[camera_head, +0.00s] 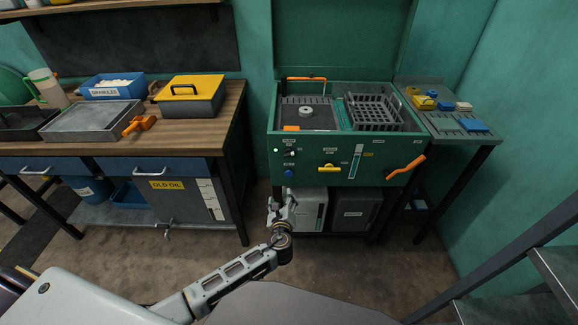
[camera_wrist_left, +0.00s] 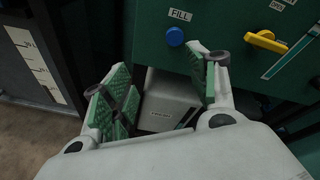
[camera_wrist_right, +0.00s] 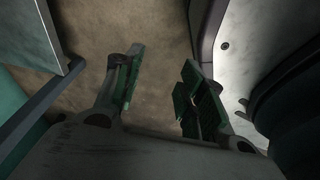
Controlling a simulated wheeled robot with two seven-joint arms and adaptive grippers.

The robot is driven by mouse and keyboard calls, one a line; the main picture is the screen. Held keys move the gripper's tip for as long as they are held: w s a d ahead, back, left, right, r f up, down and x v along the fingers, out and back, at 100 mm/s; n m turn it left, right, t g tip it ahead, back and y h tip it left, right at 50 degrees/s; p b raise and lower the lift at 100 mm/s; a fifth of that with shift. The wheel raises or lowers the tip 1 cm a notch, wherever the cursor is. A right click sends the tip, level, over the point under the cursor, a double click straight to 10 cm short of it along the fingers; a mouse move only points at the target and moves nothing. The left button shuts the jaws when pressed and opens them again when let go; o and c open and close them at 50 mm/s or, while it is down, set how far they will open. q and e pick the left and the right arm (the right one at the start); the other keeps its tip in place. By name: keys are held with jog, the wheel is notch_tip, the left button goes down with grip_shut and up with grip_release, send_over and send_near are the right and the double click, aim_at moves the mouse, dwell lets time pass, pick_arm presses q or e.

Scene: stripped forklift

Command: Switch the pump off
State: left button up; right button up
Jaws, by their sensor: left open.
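A green wash cabinet (camera_head: 310,178) stands at the back centre. At the upper left of its front panel is a small dark switch (camera_head: 291,152) beside a pale round light (camera_head: 276,150); the label there is too small to read, and I cannot tell the switch's position. My left gripper (camera_head: 282,203) is open and empty, low in front of the cabinet, below the blue knob (camera_head: 289,173). In the left wrist view its open fingers (camera_wrist_left: 162,85) are below the blue knob (camera_wrist_left: 175,37) labelled FILL; the switch is outside that view. My right gripper (camera_wrist_right: 160,82) is open and empty over the floor.
A yellow handle (camera_head: 329,168) and an orange lever (camera_head: 406,167) stick out of the panel. Light and dark boxes (camera_head: 306,208) stand under the cabinet. A workbench (camera_head: 232,105) is at left, a side table (camera_head: 478,140) at right, and steps (camera_head: 555,265) at lower right.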

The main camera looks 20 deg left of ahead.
aim_at(289, 156)
pick_arm(q)
notch_tip(289, 156, up, 9)
jog(key=d+m+t+b, duration=0.2)
jog(key=shift+w+d+t+y, duration=0.15)
jog(key=shift+d+t+y, duration=0.05)
jog(key=shift+t+y, duration=0.2)
pick_arm(e)
jog(key=shift+w+f, duration=0.9)
jog(key=shift+f, duration=0.05)
pick_arm(q)
jog(key=shift+w+f, duration=0.1)
jog(key=b+x, duration=0.1)
jog(key=x, duration=1)
jog(key=shift+w+a+f, duration=0.1)
jog(key=shift+w, duration=0.05)
jog(key=shift+x, duration=0.95)
jog(key=shift+w+b, duration=0.2)
jog(key=shift+b, duration=0.1)
pick_arm(e)
jog(key=shift+w+a+r, duration=0.25)
jog(key=shift+w+a, duration=0.2)
jog(key=shift+w, duration=0.15)
jog(key=shift+w+a+r, duration=0.2)
jog(key=shift+w+a, duration=0.25)
jog(key=shift+w, duration=0.15)
